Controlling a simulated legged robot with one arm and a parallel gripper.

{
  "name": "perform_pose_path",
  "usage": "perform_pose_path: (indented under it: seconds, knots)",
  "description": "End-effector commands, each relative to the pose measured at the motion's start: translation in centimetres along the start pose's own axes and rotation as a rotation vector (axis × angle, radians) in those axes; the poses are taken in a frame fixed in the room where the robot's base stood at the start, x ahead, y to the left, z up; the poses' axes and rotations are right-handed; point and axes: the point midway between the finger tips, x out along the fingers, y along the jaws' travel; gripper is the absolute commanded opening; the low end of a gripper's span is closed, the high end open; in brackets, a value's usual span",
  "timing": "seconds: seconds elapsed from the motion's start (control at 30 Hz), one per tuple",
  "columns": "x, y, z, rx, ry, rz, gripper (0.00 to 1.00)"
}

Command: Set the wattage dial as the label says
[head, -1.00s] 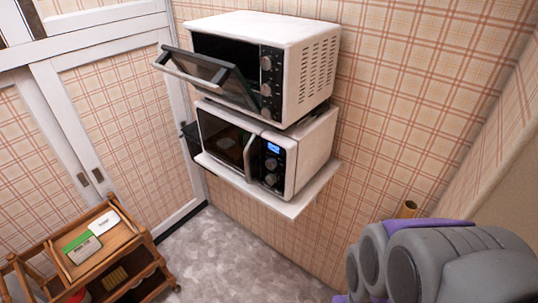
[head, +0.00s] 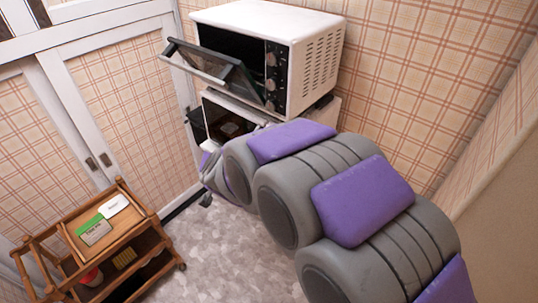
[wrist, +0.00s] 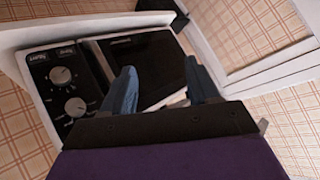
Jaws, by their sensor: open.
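The microwave (head: 228,122) is the lower appliance on the wall; my arm hides its control panel in the head view. In the wrist view its dark front (wrist: 140,65) appears upside down, with the control panel at left. Two round dials show there: one nearer the middle of the panel (wrist: 60,76) and one nearer the bottom of the picture (wrist: 75,107). Their markings are too small to read. My gripper (wrist: 160,67) is open and empty in front of the microwave door, right of the dials and apart from them. A green-and-white box (head: 95,230) lies on the cart; its print is unreadable.
A toaster oven (head: 312,65) sits above the microwave, its glass door (head: 205,65) hanging partly open. A wooden cart (head: 150,235) stands at lower left, with a white card (head: 117,205) on it. Grey floor (head: 235,255) between cart and arm is clear.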

Motion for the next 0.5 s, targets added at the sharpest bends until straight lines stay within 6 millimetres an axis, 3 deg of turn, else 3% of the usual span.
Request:
perform_pose_path:
  seconds: [0.1, 0.23, 0.37, 0.5]
  knots:
    - [2.5, -0.8, 0.2, 0.008, 0.112, 0.092, 0.6]
    - [4.0, -0.4, 0.8, -0.001, 0.245, 0.226, 0.6]
    - [4.0, 0.8, 2.2, -0.039, 0.372, 0.388, 0.6]
    - [2.3, 2.5, 4.2, -0.114, 0.508, 0.581, 0.6]
